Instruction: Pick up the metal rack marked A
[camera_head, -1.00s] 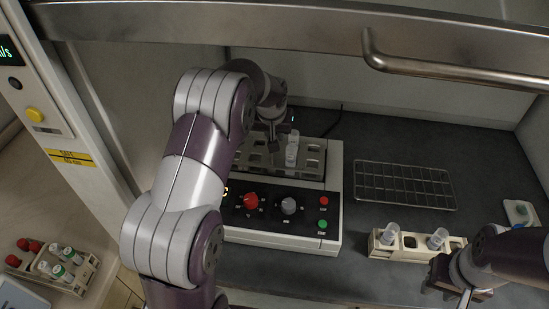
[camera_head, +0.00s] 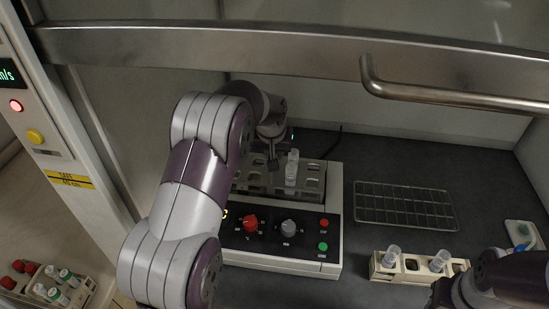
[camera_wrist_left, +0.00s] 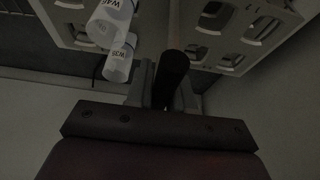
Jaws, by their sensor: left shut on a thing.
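The metal rack (camera_head: 314,172) is at the grey instrument (camera_head: 287,264), behind its knobs. Its letter does not show. In the left wrist view, its pale walls (camera_wrist_left: 238,35) with oval cut-outs show on both sides of a dark upright handle (camera_wrist_left: 172,68). My left gripper (camera_head: 272,163) is shut on that handle, and its fingers (camera_wrist_left: 167,90) flank it. I cannot tell whether the rack is clear of the instrument. My right gripper (camera_head: 446,293) is at the lower right, mostly cut off; its fingers are unclear.
A wire grid (camera_head: 405,204) lies on the dark bench to the right. A small beige rack with tubes (camera_head: 412,272) stands in front of it. A metal sash with a bar handle (camera_head: 450,92) crosses above. Another tube rack (camera_head: 75,295) is at lower left.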

